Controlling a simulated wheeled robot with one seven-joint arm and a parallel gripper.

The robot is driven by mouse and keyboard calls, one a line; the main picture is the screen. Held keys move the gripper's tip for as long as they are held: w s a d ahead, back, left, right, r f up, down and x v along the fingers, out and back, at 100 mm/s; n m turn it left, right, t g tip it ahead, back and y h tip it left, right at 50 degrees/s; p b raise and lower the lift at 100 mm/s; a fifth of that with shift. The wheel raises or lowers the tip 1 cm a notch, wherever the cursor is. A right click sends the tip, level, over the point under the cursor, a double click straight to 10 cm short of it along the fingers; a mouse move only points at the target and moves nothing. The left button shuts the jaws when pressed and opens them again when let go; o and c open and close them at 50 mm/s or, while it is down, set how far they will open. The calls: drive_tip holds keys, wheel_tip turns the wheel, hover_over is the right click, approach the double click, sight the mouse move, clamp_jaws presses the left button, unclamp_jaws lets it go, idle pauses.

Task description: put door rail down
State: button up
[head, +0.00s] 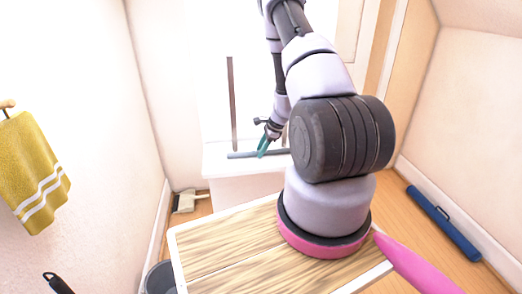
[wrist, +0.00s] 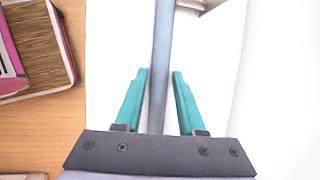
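A long thin grey bar, which I take to be the door rail (head: 243,155), lies level at the top of a white cabinet or ledge (head: 235,187) in the head view. In the wrist view the rail (wrist: 161,55) runs lengthwise between the two teal fingers of my gripper (wrist: 160,73). The fingers are apart, with a narrow strip of white showing on each side of the rail. My gripper (head: 264,143) is at the rail in the head view. Whether the rail rests fully on the white surface cannot be told. Its near end is hidden behind the gripper body.
A dark upright rod (head: 232,105) stands behind the rail. A blue long case (head: 443,222) lies on the wooden floor at right. A brush (head: 186,202) and grey bucket (head: 160,278) are at lower left. A yellow towel (head: 33,170) hangs on the left wall.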

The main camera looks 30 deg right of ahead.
drive_tip(key=v, duration=1.2)
drive_tip(key=s+a+r+n, duration=0.25)
drive_tip(key=a+r, duration=0.25)
drive_tip(key=r, duration=0.4)
drive_tip(key=s+a+r+n+t+y, duration=0.1)
drive_tip(key=a+r+n, duration=0.25)
drive_tip(key=r, duration=0.45)
drive_tip(key=s+a+r+n, duration=0.2)
drive_tip(key=a+r, duration=0.3)
drive_tip(key=r, duration=0.4)
drive_tip(key=s+a+r+n+t+h, duration=0.1)
drive_tip(key=s+a+r+n, duration=0.2)
drive_tip(key=s+r, duration=0.3)
drive_tip(key=s+a+r+n+t+h, duration=0.1)
drive_tip(key=s+a+r+n, duration=0.2)
drive_tip(key=s, duration=0.9)
wheel_tip(320, 180, up, 3)
drive_tip(key=n, duration=0.2)
drive_tip(key=shift+s+n+t+h, duration=0.3)
drive_tip(key=shift+s+n+t, duration=0.1)
drive_tip(key=shift+d+r, duration=0.1)
drive_tip(key=shift+d, duration=0.05)
